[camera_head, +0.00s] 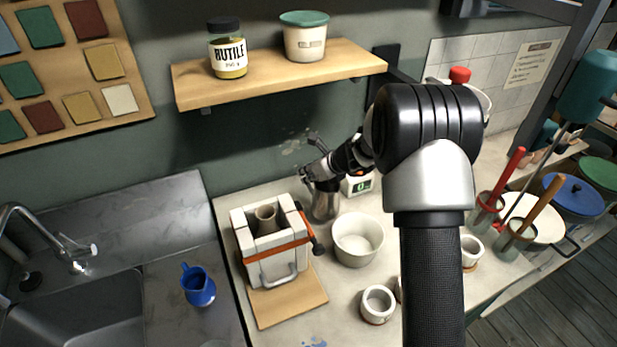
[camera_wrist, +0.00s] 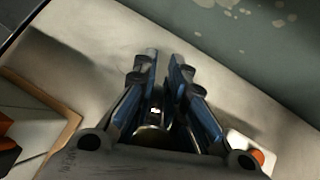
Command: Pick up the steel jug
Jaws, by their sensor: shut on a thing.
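The steel jug (camera_head: 324,206) stands on the pale worktop, behind the white bowl and right of the plaster mould. It looks upright; whether its base touches the worktop is hard to tell. My gripper (camera_head: 308,174) reaches it from above at its upper part, which is partly hidden by the fingers. In the wrist view, the two fingers of my gripper (camera_wrist: 163,75) are close together, with part of the jug (camera_wrist: 152,134) showing darkly between them. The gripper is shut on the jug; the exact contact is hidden.
The strapped plaster mould (camera_head: 268,258) stands close left, on a wooden board (camera_head: 290,302). The white bowl (camera_head: 357,243) is close in front, and a scale (camera_head: 359,185) is just right. A wooden shelf (camera_head: 280,78) hangs above. A blue jug (camera_head: 198,288) stands by the sink.

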